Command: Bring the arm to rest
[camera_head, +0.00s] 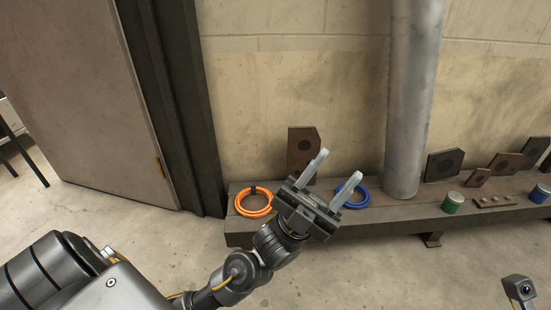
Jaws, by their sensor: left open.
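My left arm (240,272) comes in from the lower left and reaches up to the middle of the picture. My left gripper (335,172) is at its end, with two pale fingers spread apart and nothing between them. It shows in front of the bench (400,218), between an orange ring (241,208) on its left and a blue ring (362,194) partly hidden behind its right finger. I cannot tell how far it is from the bench.
A grey pipe (411,100) stands upright at the bench. Brown plates (299,150) lean on the wall. A green can (453,203), a small holed block (495,202) and a blue can (540,193) stand to the right. A door (90,100) is at left. The floor (400,275) in front looks clear.

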